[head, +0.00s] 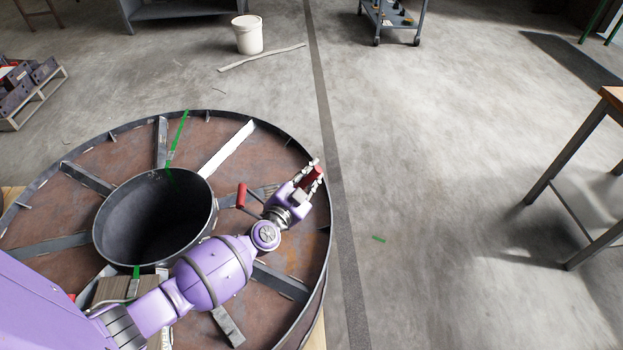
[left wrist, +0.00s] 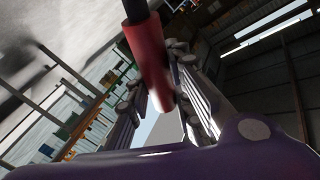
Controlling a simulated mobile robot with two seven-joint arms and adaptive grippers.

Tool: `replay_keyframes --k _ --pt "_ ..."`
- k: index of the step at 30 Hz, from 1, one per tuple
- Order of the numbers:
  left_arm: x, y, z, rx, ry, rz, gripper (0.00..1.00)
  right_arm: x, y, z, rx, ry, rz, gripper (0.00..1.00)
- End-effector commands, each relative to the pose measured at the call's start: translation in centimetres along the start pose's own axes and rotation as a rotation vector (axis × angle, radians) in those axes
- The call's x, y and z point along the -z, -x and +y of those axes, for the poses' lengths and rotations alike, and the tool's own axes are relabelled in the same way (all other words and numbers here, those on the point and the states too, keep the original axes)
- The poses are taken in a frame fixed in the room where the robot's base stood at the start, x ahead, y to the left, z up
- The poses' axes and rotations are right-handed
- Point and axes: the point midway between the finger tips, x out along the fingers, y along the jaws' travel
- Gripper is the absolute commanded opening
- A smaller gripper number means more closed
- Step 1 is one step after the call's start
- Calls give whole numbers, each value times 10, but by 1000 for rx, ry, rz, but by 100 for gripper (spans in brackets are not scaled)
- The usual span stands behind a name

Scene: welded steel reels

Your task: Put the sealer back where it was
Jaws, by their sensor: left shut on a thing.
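My left gripper (head: 309,173) reaches over the right rim of the big steel reel. It is shut on a red grip (head: 317,174). In the left wrist view, the red grip (left wrist: 148,60) sits between the two fingers (left wrist: 160,92), with a dark rod running out of its upper end. I take this to be a handle of the sealer. A second red handle (head: 242,196) shows left of my wrist, over the reel, with a thin dark bar running behind my wrist. Whether both belong to one tool is hidden. My right gripper is not in view.
The reel (head: 85,214) lies flat, with raised spokes, an outer rim and an open round hub (head: 155,220). A white bucket (head: 247,35) and a trolley (head: 392,18) stand behind. A table (head: 600,115) is at right.

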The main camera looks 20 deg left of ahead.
Motion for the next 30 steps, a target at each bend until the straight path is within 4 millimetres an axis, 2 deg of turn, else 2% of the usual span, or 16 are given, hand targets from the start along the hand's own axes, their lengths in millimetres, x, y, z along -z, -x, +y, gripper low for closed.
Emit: replay_keyframes --k 1,6,13,14,18,26,30 --pt "-9 -2 4 1 -7 1 0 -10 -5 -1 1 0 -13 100" --pt "-25 -3 15 1 -4 2 0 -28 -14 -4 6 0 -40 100" --pt "-24 -4 14 4 -4 4 0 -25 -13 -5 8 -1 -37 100" --pt "-26 -2 17 -1 2 -1 21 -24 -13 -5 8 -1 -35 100" --pt "-26 -2 17 -1 2 -1 39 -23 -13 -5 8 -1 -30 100" --pt "-26 -2 17 -1 1 -1 39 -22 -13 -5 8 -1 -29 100" --pt "-27 5 17 -1 0 -3 39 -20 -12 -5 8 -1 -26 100"
